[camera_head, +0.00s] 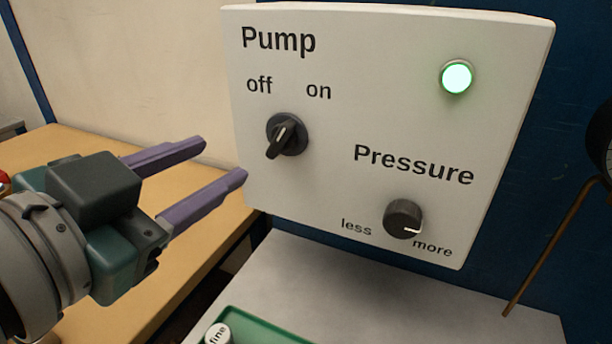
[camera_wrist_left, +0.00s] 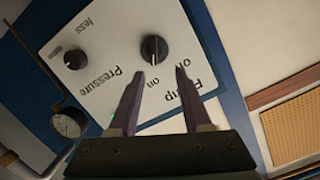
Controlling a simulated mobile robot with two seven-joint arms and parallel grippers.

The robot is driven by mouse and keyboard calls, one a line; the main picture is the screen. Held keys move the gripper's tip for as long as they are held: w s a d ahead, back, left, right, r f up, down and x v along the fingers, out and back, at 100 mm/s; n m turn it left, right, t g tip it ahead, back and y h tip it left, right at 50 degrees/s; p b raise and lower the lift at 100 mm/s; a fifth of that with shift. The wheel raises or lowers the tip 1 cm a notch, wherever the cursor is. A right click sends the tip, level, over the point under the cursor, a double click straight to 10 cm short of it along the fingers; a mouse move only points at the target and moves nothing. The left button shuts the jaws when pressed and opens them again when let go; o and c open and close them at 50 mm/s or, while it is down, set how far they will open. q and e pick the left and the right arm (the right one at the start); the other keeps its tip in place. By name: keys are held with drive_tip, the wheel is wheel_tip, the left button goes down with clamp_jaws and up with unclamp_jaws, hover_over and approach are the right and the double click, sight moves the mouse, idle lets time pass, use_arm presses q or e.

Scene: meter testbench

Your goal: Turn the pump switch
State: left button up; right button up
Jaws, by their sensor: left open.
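The pump switch (camera_head: 287,134) is a black rotary knob with a grip bar on the white panel (camera_head: 330,200), below the labels "off" and "on". Its bar is tilted, with a white line on its upper end, leaning toward the "on" side. A round lamp (camera_head: 456,77) on the panel glows green. My left gripper (camera_head: 224,158) is open and empty, left of the switch and apart from it. In the left wrist view, the switch (camera_wrist_left: 154,49) lies just beyond and between the open fingertips (camera_wrist_left: 160,71), and a finger partly covers the labels. My right gripper is not in view.
A pressure knob (camera_head: 403,219) sits lower right on the panel. A gauge (camera_wrist_left: 66,124) with a pipe is beside the panel. Space before the switch is clear.

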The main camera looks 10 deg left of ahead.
sight(277, 142)
use_arm(q)
drive_tip(key=shift+m+t+h, duration=0.5)
drive_tip(key=shift+m+t, duration=0.1)
drive_tip(key=shift+t, duration=0.3)
drive_tip(key=f+b+x, duration=0.1)
drive_tip(key=x, duration=0.2)
drive_tip(key=b+x, duration=0.1)
drive_tip(key=x, duration=0.3)
drive_tip(key=f+x, duration=0.1)
drive_tip(key=x, duration=0.3)
drive_tip(key=shift+d+f+b, duration=0.3)
drive_tip(key=shift+d+b, duration=0.1)
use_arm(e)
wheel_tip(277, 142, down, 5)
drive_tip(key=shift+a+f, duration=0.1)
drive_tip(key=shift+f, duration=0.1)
use_arm(q)
clamp_jaws()
